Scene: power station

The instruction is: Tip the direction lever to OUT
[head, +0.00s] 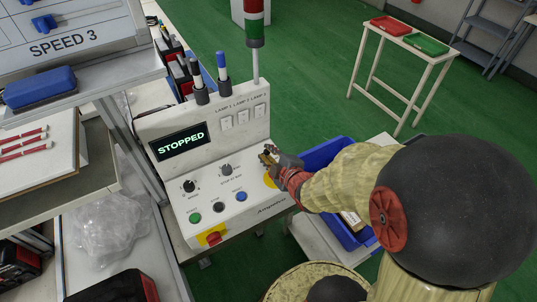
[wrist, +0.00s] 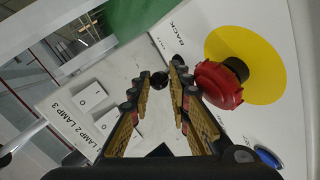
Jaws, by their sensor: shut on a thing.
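The direction lever shows in the wrist view as a small black knob (wrist: 160,80) between my fingertips. My gripper (wrist: 163,76) is shut on the lever, with a finger on either side of the knob. In the head view my gripper (head: 268,155) is at the upper right of the white control console (head: 233,201). There it hides the lever, and I cannot tell which way the lever tilts.
A red mushroom button (wrist: 217,85) on a yellow disc (wrist: 262,62) sits right beside my fingers. Lamp rocker switches (wrist: 91,97) are on the other side. The console display (head: 181,141) reads STOPPED. A blue bin (head: 325,155) stands to the right of the console.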

